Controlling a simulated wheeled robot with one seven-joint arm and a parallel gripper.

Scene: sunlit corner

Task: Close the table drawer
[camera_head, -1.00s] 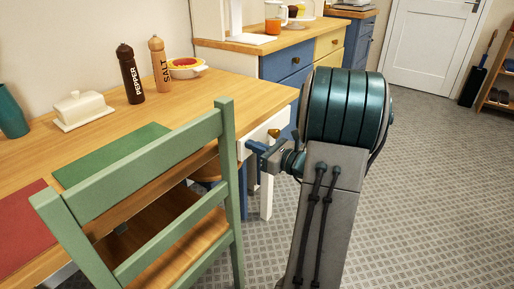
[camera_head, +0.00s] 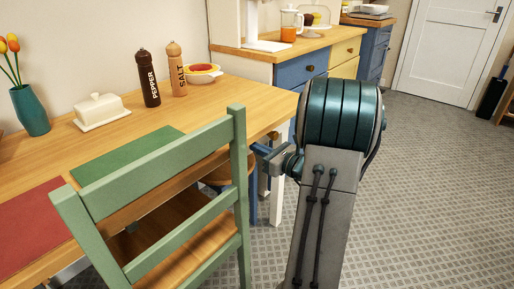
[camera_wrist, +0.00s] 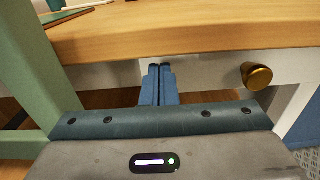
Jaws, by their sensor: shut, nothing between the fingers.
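The wooden table (camera_head: 225,95) has a white drawer front (camera_wrist: 215,76) with a round brass knob (camera_wrist: 257,76), seen under the tabletop edge in the wrist view. The drawer front looks close to flush with the table; I cannot tell whether a small gap is left. My gripper (camera_wrist: 160,68) is shut and empty, its blue fingertips at the drawer front, left of the knob. They look to be touching it. In the head view my gripper (camera_head: 262,151) is at the table's near right edge, and my arm hides much of the drawer.
A green chair (camera_head: 165,155) stands close left of my gripper. Pepper mill (camera_head: 149,78), salt mill (camera_head: 176,70), a bowl (camera_head: 202,73) and a butter dish (camera_head: 102,111) are on the table. A blue cabinet (camera_head: 300,70) stands behind.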

